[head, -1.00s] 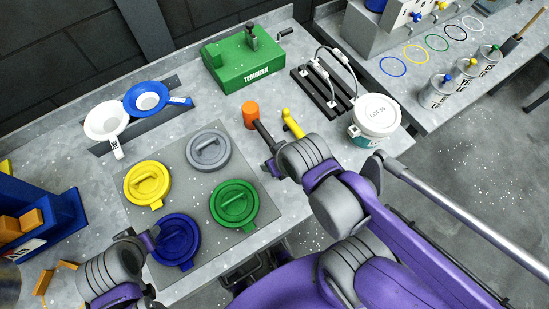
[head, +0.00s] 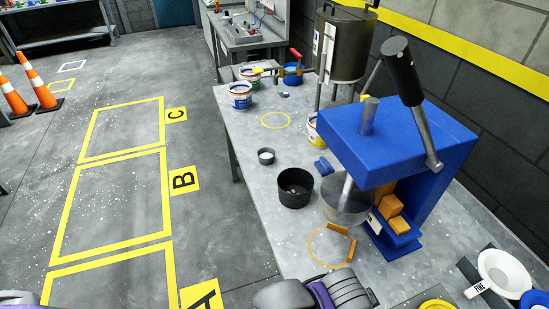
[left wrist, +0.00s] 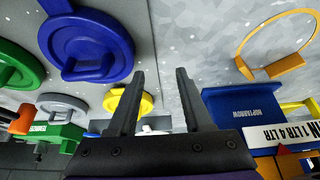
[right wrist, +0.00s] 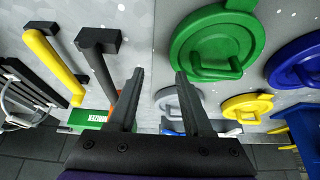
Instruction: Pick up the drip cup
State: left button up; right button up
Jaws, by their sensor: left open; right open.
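My left gripper (left wrist: 160,74) is open and empty in the left wrist view, above the bench near the blue lid (left wrist: 88,45) and yellow lid (left wrist: 128,103). My right gripper (right wrist: 160,73) is open and empty near the green lid (right wrist: 212,42). Neither wrist view shows the cup. The head view shows no fingertips.
A blue press (head: 400,140) stands right of the cups, over a metal can (head: 343,203). An orange ring (head: 312,240) marks the bench in front. Pails (head: 240,95) stand farther back. Floor squares A, B and C lie to the left.

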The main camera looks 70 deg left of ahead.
aim_at(266, 156)
jog(key=k+j+u, duration=0.1)
jog(key=k+u, duration=0.35)
jog(key=k, duration=0.15)
jog(key=j+u, duration=0.1)
jog(key=u, duration=0.3)
jog(key=j+u, duration=0.1)
jog(key=u, duration=0.25)
jog(key=i+u, duration=0.1)
jog(key=u, duration=0.3)
jog(key=j+u, duration=0.15)
jog(key=u, duration=0.2)
jog(key=i+j, duration=0.1)
jog(key=i+u, duration=0.05)
